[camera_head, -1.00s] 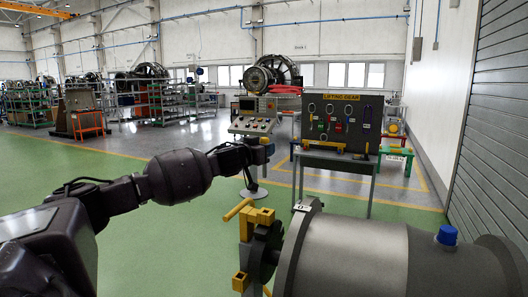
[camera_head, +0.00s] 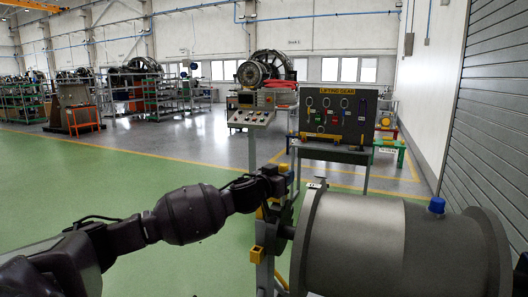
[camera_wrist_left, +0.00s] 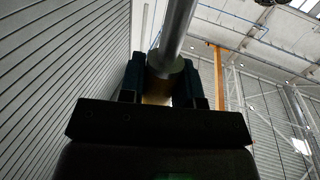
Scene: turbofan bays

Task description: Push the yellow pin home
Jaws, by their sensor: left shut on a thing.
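My left gripper (camera_head: 280,182) is at the yellow fittings on the left end of the large grey cylindrical casing (camera_head: 360,240). In the left wrist view its two dark fingers (camera_wrist_left: 160,82) are shut on the yellow pin (camera_wrist_left: 156,98). Only a small, shaded yellowish part of the pin shows between the fingers. A smooth grey rod runs up and away from there (camera_wrist_left: 174,35). In the head view my gripper covers most of the pin, so how deep it sits cannot be told. A yellow block (camera_head: 257,254) shows lower on the mount. My right gripper is not in view.
A blue cap (camera_head: 437,205) stands on top of the casing. A control console (camera_head: 251,112) and a lifting gear board (camera_head: 338,114) on a table stand behind. A grey slatted wall (camera_head: 480,130) is at the right. The green floor at the left is open.

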